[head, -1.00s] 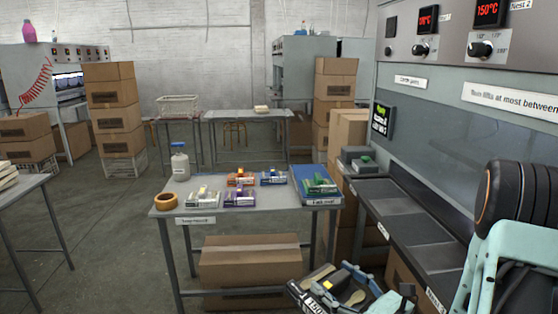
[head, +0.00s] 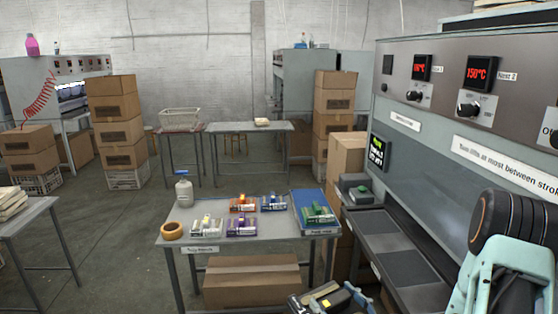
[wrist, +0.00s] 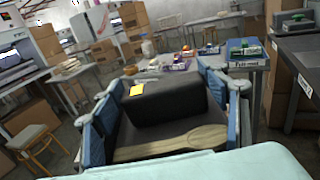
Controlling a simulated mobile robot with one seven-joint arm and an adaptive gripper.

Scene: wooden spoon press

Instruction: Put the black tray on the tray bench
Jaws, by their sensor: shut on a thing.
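The black tray (wrist: 165,105) is between the two blue fingers of my gripper (wrist: 160,98), which is shut on it. A wooden spoon (wrist: 170,143) lies in the tray, and a yellow tag (wrist: 137,90) shows on its left part. In the head view, part of the black tray (head: 302,301) shows at the bottom edge, cut off by the frame. The grey bench (head: 215,262) stands just beyond the tray, and I take it as the tray bench; its front label is too small to read surely. The tray is apart from the bench top, on the near side of it.
The bench holds an orange tape roll (head: 173,230), a white bottle (head: 184,191), several coloured boxes (head: 243,203) and a blue flat tray (head: 308,203) at right. A large press (head: 440,150) with a dark ledge closes the right side. A cardboard box (head: 250,282) is under the bench.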

